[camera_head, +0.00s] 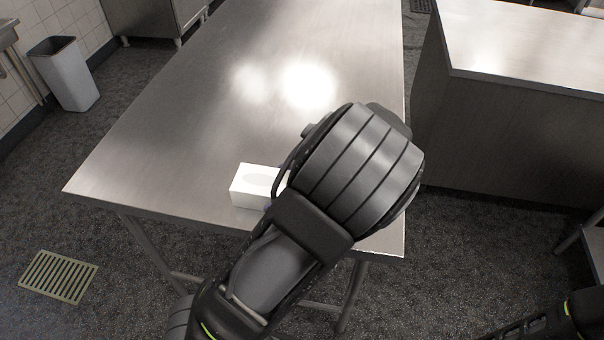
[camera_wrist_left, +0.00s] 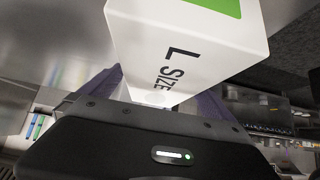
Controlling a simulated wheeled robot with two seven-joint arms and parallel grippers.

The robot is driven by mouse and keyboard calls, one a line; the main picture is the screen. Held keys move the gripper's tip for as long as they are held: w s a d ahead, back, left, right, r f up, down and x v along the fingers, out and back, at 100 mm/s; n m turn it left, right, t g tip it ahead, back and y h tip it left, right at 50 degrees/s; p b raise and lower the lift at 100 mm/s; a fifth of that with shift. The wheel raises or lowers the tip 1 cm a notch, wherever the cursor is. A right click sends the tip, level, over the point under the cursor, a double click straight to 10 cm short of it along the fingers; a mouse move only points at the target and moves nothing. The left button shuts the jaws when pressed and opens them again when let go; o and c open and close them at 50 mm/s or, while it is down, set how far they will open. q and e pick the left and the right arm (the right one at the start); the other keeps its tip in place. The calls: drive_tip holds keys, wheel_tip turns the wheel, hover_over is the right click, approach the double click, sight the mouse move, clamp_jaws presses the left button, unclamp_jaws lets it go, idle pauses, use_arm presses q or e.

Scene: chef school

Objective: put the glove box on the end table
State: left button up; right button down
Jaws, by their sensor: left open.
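The white glove box (camera_head: 252,186) lies on a steel table (camera_head: 190,130) near its front edge. My left arm covers its right part in the head view. In the left wrist view the glove box (camera_wrist_left: 200,45) is close up, with "L SIZE" lettering and a green patch. My left gripper (camera_wrist_left: 158,97) is open, its purple fingers on either side of the box's near end. I cannot tell whether they touch it. The left fingers are hidden in the head view. My right gripper is out of view. I cannot tell which surface is the end table.
A counter (camera_head: 520,45) stands at the right, apart from the steel table across a floor gap. A white bin (camera_head: 65,75) stands by the tiled wall at the left. A floor drain grate (camera_head: 58,276) is at lower left. The steel table's far part is clear.

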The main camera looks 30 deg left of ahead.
use_arm(q)
drive_tip(key=b+v, duration=0.1)
drive_tip(key=v, duration=0.8)
drive_tip(key=shift+d+r+b, duration=0.15)
drive_tip(key=shift+r+b, duration=0.05)
drive_tip(key=shift+b, duration=0.1)
